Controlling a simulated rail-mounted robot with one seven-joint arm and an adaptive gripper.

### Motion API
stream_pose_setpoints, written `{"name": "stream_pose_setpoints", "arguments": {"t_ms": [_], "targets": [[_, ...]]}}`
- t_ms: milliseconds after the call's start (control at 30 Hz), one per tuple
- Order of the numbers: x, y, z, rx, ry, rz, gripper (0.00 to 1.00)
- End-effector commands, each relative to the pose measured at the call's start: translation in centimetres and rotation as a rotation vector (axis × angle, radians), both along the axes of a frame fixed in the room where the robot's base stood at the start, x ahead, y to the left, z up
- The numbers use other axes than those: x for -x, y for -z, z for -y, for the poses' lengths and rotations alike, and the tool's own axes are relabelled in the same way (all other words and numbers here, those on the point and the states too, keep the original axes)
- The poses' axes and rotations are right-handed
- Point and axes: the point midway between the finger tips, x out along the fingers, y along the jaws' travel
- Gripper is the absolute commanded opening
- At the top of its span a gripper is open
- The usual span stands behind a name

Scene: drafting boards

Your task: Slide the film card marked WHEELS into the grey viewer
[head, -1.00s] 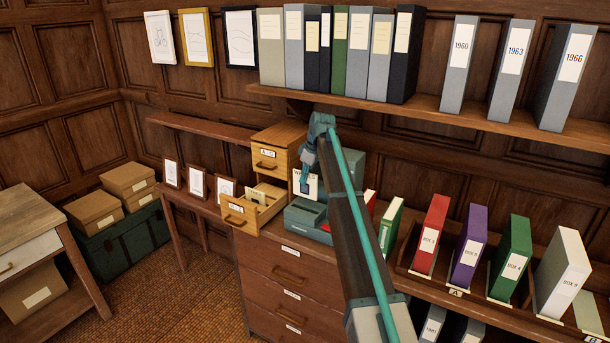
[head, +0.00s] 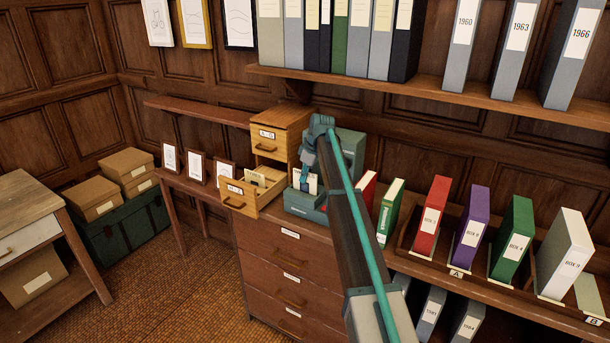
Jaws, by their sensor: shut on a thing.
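My gripper (head: 308,170) is shut on a white film card (head: 312,185), which hangs upright below it. The marking on the card is too small to read now. The grey-teal viewer (head: 305,208) stands on the cabinet top, with a taller part (head: 352,146) behind my arm. The card is at the top of the viewer's low front part, and its lower end looks hidden there. I cannot tell whether it sits in a slot or just behind the front edge. My arm covers part of the viewer.
An open wooden card drawer (head: 265,199) with several cards juts out just left of the viewer, below a closed drawer (head: 267,147). Red (head: 366,190) and green (head: 390,212) binders stand close on the right. A shelf (head: 450,96) of binders runs above.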

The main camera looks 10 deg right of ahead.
Motion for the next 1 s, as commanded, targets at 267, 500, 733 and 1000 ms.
{"name": "stream_pose_setpoints", "arguments": {"t_ms": [267, 500, 733, 1000], "targets": [[0.0, 0.0, 0.0, 0.000, 0.000, 0.000, 0.00], [0.0, 0.2, 0.0, 0.000, 0.000, 0.000, 0.00], [0.0, 0.6, 0.0, 0.000, 0.000, 0.000, 0.00], [0.0, 1.1, 0.0, 0.000, 0.000, 0.000, 0.00]]}}
